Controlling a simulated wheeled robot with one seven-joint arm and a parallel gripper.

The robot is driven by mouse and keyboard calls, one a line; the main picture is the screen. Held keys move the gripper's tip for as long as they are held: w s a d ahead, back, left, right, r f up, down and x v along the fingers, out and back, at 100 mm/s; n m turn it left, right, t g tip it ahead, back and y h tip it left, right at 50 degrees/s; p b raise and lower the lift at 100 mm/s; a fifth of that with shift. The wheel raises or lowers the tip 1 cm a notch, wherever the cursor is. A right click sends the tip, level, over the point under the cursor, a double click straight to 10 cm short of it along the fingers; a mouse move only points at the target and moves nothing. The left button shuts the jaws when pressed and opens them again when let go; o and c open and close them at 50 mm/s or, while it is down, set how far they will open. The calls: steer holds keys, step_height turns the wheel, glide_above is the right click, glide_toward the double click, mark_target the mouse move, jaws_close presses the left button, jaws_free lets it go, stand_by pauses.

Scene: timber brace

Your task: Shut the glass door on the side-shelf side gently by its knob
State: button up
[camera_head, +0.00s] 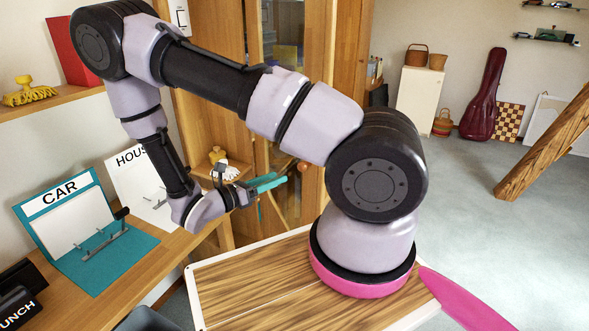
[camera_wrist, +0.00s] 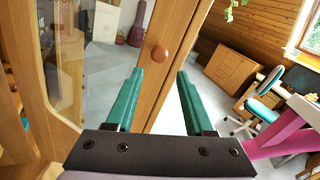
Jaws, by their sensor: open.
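The glass door (camera_head: 283,30) has a wooden frame and stands open, with the room's floor showing past its edge in the wrist view. Its round reddish-brown knob (camera_wrist: 158,54) sits on the wooden stile (camera_wrist: 174,32). The knob also shows in the head view (camera_head: 303,166), just right of my gripper's fingertips. My gripper (camera_head: 274,183) is open and empty, with two teal fingers. In the wrist view my gripper (camera_wrist: 160,75) points toward the stile, and the knob appears beyond the fingertips, nearer the left one. I see no contact with the knob.
A desk at left carries a CAR board (camera_head: 65,215) and a HOUSE board (camera_head: 140,185). A side shelf (camera_head: 60,98) holds a yellow object (camera_head: 28,92). A slanted timber (camera_head: 545,145) stands at right. Open floor (camera_head: 450,185) lies beyond the door.

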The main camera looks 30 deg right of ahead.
mark_target(299, 168)
steer(key=x, duration=1)
steer(key=shift+w+d, duration=0.1)
steer(key=shift+d, duration=0.2)
jaws_close()
stand_by(1.0)
